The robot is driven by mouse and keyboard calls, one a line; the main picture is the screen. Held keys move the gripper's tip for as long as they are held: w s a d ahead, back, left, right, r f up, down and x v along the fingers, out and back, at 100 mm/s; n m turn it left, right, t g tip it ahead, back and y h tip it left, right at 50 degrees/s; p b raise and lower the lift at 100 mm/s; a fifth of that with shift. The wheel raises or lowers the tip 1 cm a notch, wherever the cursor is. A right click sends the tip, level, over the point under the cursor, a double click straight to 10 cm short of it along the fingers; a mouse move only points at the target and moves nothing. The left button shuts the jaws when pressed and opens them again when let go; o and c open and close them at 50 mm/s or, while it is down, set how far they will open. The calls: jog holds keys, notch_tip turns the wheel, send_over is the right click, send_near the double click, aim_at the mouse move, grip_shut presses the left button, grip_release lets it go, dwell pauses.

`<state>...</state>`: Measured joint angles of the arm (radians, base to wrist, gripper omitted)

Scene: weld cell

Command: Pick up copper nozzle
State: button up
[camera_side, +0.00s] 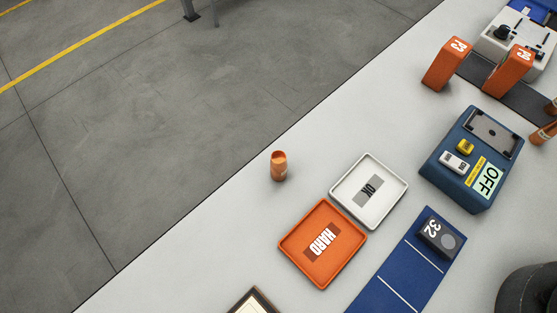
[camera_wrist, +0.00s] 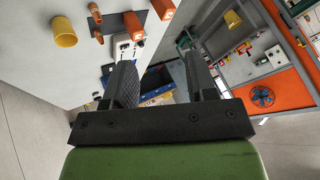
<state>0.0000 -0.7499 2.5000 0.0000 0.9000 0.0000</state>
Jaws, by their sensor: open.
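A copper nozzle (camera_side: 279,167) stands upright on the pale table in the side view, with its open end up, near the table's long edge. Another copper-coloured piece (camera_side: 544,133) is partly cut off at the right edge. In the wrist view, small copper-coloured pieces (camera_wrist: 95,12) show at the top left; I cannot tell which matches the standing nozzle. My gripper (camera_wrist: 160,68) is open in the wrist view, with nothing visible between its fingers. It is well apart from the copper pieces and does not show in the side view.
An orange HARD tray (camera_side: 290,246) and a white OK tray (camera_side: 398,199) lie near the nozzle. A blue device (camera_side: 446,181) marked OFF, a blue mat (camera_side: 386,272) and orange blocks (camera_side: 445,66) stand further right. A yellow cup (camera_wrist: 64,32) shows in the wrist view. Table around the nozzle is clear.

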jog(key=shift+o, duration=0.2)
dwell(0.4)
jog(key=w+a+n+g, duration=0.3)
jog(key=w+a, duration=0.5)
jog(key=w, duration=0.1)
jog(key=n+g+h, duration=0.1)
jog(key=n+g, duration=0.2)
jog(key=n, duration=0.5)
send_over(279, 157)
jog(key=s, duration=0.2)
notch_tip(279, 157, down, 20)
jog(key=f, duration=0.3)
jog(key=shift+w+d+f, duration=0.15)
jog(key=shift+w+f, duration=0.05)
jog(key=shift+f, duration=0.2)
jog(key=shift+w+a+f, duration=0.1)
jog(key=shift+w+f, duration=0.2)
jog(key=shift+f, duration=0.7)
jog(key=shift+w+a+f, duration=0.1)
jog(key=shift+w+f, duration=0.2)
jog(key=shift+f, duration=0.7)
jog(key=shift+w+a+f, duration=0.1)
jog(key=shift+w+f, duration=0.2)
jog(key=shift+f, duration=0.7)
